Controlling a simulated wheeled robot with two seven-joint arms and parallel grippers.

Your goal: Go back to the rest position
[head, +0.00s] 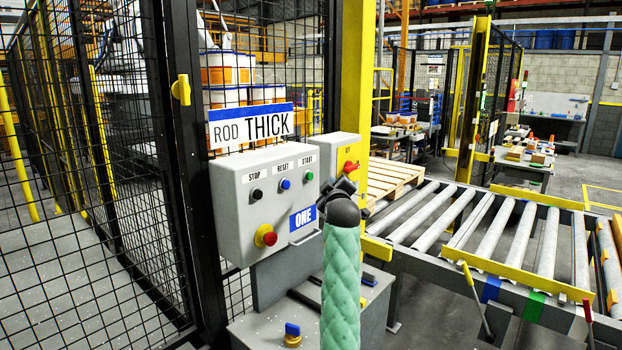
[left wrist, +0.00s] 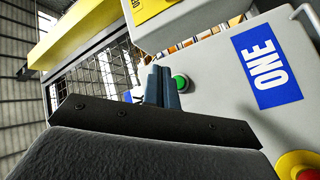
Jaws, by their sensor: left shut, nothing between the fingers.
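My left gripper (head: 341,186) is at the end of my green-sleeved arm, just right of the grey control box (head: 238,205) marked ONE. Its fingers are shut and empty. In the left wrist view the shut fingers (left wrist: 162,86) point toward the box face and overlap the left edge of the green START button (left wrist: 181,83). In the head view the green START button (head: 309,175) is clear of the gripper, left of it. I cannot tell the exact gap. My right gripper is not in view.
A black mesh fence (head: 88,140) stands on the left, with a ROD THICK sign (head: 250,126) above the box. A red stop knob (head: 266,235) sticks out of the box. A roller conveyor (head: 490,232) and a wooden pallet (head: 392,181) lie to the right.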

